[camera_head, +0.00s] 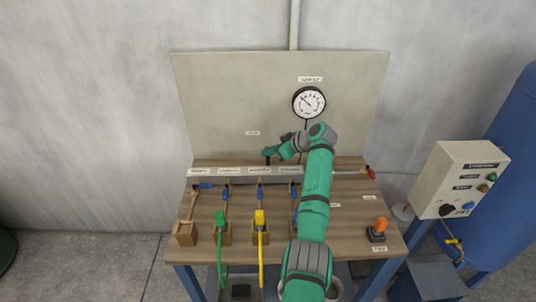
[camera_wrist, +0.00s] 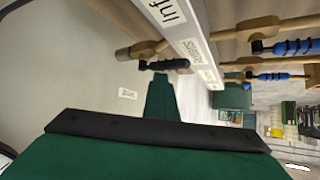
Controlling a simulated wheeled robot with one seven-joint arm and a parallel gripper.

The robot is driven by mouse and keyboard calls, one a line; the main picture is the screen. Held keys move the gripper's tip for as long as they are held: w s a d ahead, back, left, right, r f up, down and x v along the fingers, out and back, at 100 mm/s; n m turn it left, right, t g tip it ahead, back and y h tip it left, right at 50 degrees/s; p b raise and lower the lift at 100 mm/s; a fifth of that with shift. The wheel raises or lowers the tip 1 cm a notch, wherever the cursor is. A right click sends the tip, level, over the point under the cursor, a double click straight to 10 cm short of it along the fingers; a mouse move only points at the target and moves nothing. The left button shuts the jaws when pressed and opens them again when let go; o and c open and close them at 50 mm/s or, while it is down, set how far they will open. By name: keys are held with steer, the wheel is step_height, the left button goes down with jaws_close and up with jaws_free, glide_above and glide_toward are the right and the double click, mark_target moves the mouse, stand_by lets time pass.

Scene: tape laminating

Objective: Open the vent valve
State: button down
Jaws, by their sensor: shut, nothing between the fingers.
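A small valve with a black handle (camera_head: 267,159) rises from the top of the grey manifold bar (camera_head: 240,171); a small label (camera_head: 252,133), too small to read, is on the panel above it. In the wrist view the black handle (camera_wrist: 168,65) lies crosswise on a brass-coloured fitting (camera_wrist: 143,50). My gripper (camera_head: 270,152) is shut and empty, its tip right at this handle. The dark green fingers (camera_wrist: 165,92) point at the handle in the wrist view; I cannot tell whether they touch it.
Several blue-handled valves (camera_head: 260,192) line the front of the manifold. A red-handled valve (camera_head: 371,173) is at its right end. A gauge (camera_head: 309,102) hangs on the back panel (camera_head: 220,100). Green and yellow hose connectors (camera_head: 259,218) and an orange-topped switch (camera_head: 380,224) are on the bench.

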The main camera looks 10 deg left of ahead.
steer(key=shift+w+d+f, duration=0.2)
steer(key=shift+w+d, duration=0.15)
steer(key=shift+d, duration=0.05)
steer(key=shift+a, duration=0.1)
steer(key=shift+a+r, duration=0.2)
steer(key=shift+a, duration=0.2)
steer(key=d+r, duration=0.4)
steer(key=r, duration=0.4)
steer(key=shift+w+d, duration=0.35)
steer(key=shift+d, duration=0.05)
steer(key=shift+w+r, duration=0.1)
